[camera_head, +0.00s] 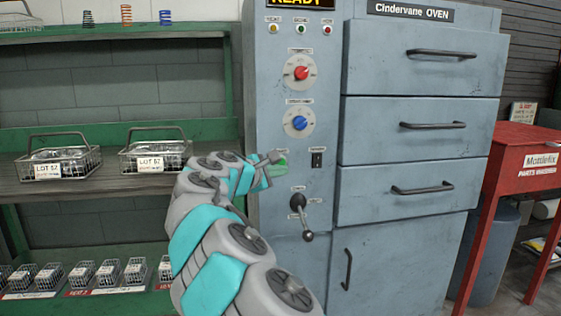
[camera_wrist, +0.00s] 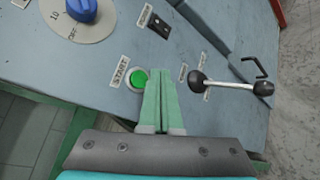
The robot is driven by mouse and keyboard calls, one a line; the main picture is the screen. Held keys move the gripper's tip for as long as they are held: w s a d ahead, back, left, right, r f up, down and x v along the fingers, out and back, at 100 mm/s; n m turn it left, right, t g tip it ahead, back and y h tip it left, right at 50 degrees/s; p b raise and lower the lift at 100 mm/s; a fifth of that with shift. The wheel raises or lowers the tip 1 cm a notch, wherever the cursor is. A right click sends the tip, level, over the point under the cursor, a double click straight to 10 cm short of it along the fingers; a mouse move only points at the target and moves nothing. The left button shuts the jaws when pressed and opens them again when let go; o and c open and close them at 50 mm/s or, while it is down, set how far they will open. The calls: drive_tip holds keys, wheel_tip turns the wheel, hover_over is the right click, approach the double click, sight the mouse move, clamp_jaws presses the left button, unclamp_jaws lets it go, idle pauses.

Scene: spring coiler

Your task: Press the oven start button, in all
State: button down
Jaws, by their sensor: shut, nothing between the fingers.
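The oven (camera_head: 290,200) is a blue-grey cabinet with a control panel on its left part. Its green start button (camera_wrist: 140,78) sits beside a START label in the wrist view. In the head view my gripper (camera_head: 281,162) covers most of the button. My gripper also shows in the wrist view (camera_wrist: 158,82), with its two green fingers closed together and empty. Its fingertips overlap the right edge of the button in that view. I cannot tell whether they touch it. The display (camera_head: 301,3) at the top of the panel reads READY.
A red knob (camera_head: 302,73) and a blue knob (camera_head: 299,123) are above the button. A black switch (camera_head: 317,159) is to its right, and a ball-ended lever (camera_head: 307,236) is below. A green shelf rack (camera_head: 112,196) with wire baskets stands left. A red parts washer (camera_head: 525,155) stands right.

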drive_tip(key=shift+w+a+p, duration=0.15)
drive_tip(key=shift+w+p, duration=0.2)
drive_tip(key=shift+w, duration=0.25)
drive_tip(key=shift+w+a+p, duration=0.15)
drive_tip(key=shift+w+p, duration=0.15)
drive_tip(key=shift+w, duration=0.25)
drive_tip(key=shift+w, duration=0.1)
idle(1.2)
drive_tip(key=shift+w+a, duration=0.15)
drive_tip(key=shift+w, duration=0.15)
drive_tip(key=shift+w, duration=0.35)
idle(0.6)
drive_tip(key=shift+s, duration=0.15)
idle(0.3)
drive_tip(key=shift+s+b, duration=0.35)
drive_tip(key=shift+s, duration=0.3)
